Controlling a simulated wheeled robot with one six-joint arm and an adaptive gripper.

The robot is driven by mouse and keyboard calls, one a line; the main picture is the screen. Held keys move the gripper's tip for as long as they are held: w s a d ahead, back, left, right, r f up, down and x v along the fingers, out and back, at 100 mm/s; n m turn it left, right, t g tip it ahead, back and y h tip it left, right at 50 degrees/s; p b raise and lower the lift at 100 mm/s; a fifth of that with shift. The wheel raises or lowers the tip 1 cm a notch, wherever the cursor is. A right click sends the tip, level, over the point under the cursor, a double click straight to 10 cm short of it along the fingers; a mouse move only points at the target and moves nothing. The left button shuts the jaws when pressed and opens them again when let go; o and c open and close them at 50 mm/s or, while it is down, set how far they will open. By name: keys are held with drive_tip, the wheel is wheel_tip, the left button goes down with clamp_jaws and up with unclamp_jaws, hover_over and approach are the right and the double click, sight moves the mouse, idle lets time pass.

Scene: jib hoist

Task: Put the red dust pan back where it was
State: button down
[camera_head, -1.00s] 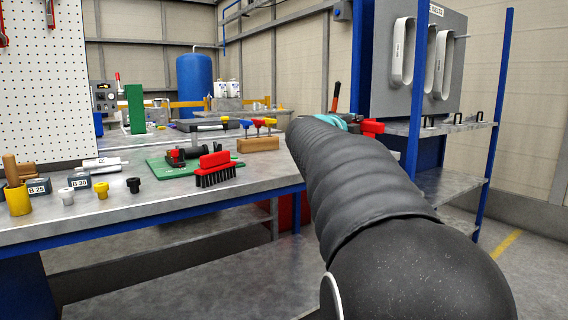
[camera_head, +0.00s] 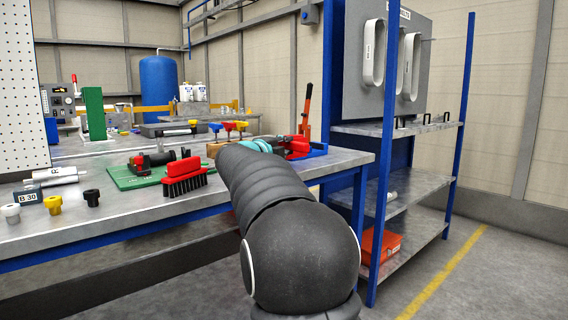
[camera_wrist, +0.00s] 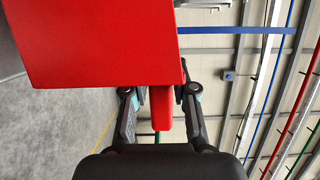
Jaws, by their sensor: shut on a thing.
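The red dust pan (camera_wrist: 105,45) fills the upper left of the wrist view, its broad flat face close to the camera. Its red handle (camera_wrist: 161,108) runs down between the two fingers of my gripper (camera_wrist: 160,95), which is shut on it.
The metal workbench (camera_head: 150,215) carries a red brush (camera_head: 184,177) with black bristles, a green mat (camera_head: 125,178) and small fittings. A blue-posted shelf (camera_head: 420,190) stands right, with an orange-red box (camera_head: 380,245) low down. The floor (camera_head: 490,290) at right is clear.

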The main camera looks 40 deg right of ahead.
drive_tip(key=shift+w+f+b, duration=0.15)
drive_tip(key=shift+f+b, duration=0.15)
drive_tip(key=shift+f, duration=0.8)
drive_tip(key=shift+w+f+b, duration=0.1)
drive_tip(key=shift+f+b, duration=0.2)
drive_tip(key=shift+f, duration=0.75)
drive_tip(key=shift+f, duration=0.15)
drive_tip(key=c, duration=0.9)
unclamp_jaws()
drive_tip(key=v, duration=1.2)
drive_tip(key=shift+r, duration=0.2)
